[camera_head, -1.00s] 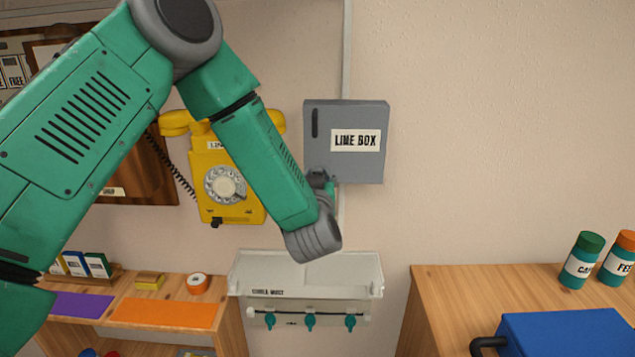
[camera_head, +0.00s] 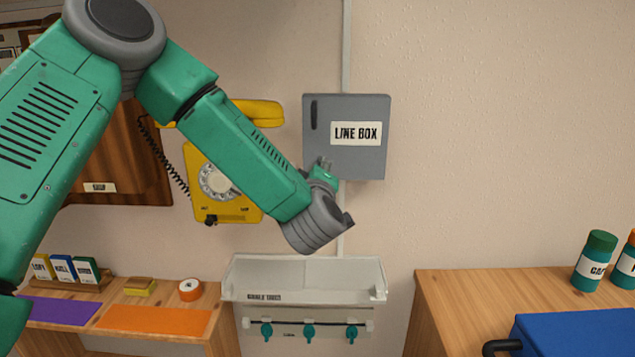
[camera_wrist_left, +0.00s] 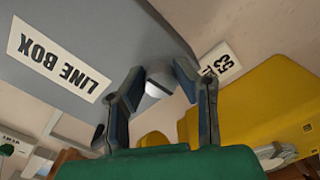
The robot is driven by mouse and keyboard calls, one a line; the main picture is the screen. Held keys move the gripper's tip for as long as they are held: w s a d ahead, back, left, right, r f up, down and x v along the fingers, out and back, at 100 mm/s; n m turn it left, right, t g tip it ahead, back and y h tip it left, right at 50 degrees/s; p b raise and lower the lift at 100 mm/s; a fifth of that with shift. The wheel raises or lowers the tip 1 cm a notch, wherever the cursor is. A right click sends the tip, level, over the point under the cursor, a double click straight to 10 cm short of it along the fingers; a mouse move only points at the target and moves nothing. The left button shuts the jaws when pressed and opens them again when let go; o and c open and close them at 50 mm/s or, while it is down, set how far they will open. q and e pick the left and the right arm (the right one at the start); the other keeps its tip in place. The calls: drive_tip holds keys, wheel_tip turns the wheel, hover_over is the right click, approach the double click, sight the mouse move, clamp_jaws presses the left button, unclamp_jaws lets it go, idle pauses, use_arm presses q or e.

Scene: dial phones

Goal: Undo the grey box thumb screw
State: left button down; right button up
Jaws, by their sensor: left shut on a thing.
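The grey box (camera_head: 345,165), labelled LINE BOX, is on the wall in the middle of the head view. It also fills the upper left of the left wrist view (camera_wrist_left: 110,35). My left gripper (camera_head: 323,165) is at the box's lower left corner. In the head view the screw is hidden behind my gripper. My right gripper is in neither view.
A yellow dial phone (camera_head: 222,205) hangs just left of the box, partly behind my left arm. A white tray (camera_head: 300,275) with teal hooks is below. A wooden counter (camera_head: 450,300) with a blue case (camera_head: 575,335) stands at right. The wall right of the box is clear.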

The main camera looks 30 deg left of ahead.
use_arm(q)
drive_tip(key=n+b, duration=0.2)
drive_tip(key=f+n+b, duration=0.1)
drive_tip(key=n, duration=0.1)
drive_tip(key=shift+n+b, duration=0.3)
drive_tip(key=shift+b, duration=0.1)
drive_tip(key=n+b, duration=1.2)
drive_tip(key=b, duration=0.1)
drive_tip(key=shift+r, duration=0.15)
drive_tip(key=shift+a+r+n+b, duration=0.1)
drive_tip(key=shift+r+n+b, duration=0.05)
drive_tip(key=shift+n+b, duration=0.65)
drive_tip(key=shift+r+n+b, duration=0.1)
drive_tip(key=shift+n+b, duration=0.55)
drive_tip(key=shift+n, duration=0.15)
drive_tip(key=c, duration=1.3)
unclamp_jaws()
drive_tip(key=shift+o, duration=0.2)
drive_tip(key=shift+w, duration=0.15)
drive_tip(key=shift+a+r, duration=0.1)
drive_tip(key=shift+r, duration=0.05)
